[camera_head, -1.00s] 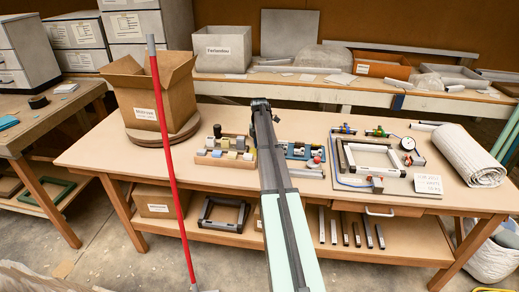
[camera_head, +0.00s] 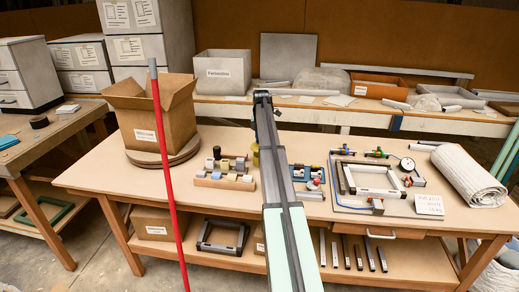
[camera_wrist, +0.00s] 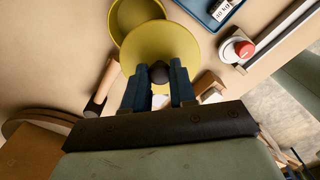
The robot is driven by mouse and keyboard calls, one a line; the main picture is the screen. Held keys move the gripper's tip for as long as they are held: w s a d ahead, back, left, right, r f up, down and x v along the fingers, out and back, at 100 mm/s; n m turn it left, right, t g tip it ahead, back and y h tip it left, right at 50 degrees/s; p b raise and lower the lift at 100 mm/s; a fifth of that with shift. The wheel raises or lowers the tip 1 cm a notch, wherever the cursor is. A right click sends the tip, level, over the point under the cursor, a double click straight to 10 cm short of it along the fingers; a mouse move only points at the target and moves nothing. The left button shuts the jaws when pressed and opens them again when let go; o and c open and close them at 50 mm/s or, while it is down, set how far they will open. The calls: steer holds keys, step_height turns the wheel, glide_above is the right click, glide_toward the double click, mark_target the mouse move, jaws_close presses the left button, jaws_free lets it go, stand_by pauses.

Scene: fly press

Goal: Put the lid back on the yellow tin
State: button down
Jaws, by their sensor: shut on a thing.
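The yellow lid (camera_wrist: 160,40) has a dark round knob (camera_wrist: 159,72) and shows in the wrist view. My gripper (camera_wrist: 159,76) is shut on this knob, one finger on each side. The yellow tin (camera_wrist: 128,14) is just beyond the lid in the wrist view, open at the top, and the lid's edge overlaps part of it. The lid is off to one side of the tin's opening, not centred on it. In the head view a sliver of the yellow tin (camera_head: 255,155) shows beside my arm; my gripper and the lid are hidden there.
A wooden rack with several small parts (camera_head: 224,180) stands left of the tin. A blue tray (camera_wrist: 207,12) and a red-topped round part (camera_wrist: 238,49) are to the right. A wooden-handled tool (camera_wrist: 103,87) lies left of the lid. A red pole (camera_head: 165,160) stands before the table.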

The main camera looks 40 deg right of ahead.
steer(key=w+d, duration=0.3)
steer(key=shift+d+r, duration=0.1)
steer(key=shift+r, duration=0.3)
step_height(320, 180, down, 6)
steer(key=shift+f, duration=0.15)
steer(key=shift+s+f, duration=0.1)
steer(key=shift+f, duration=0.05)
stand_by(2.3)
steer(key=shift+c, duration=1.8)
jaws_free()
steer(key=shift+r, duration=3.5)
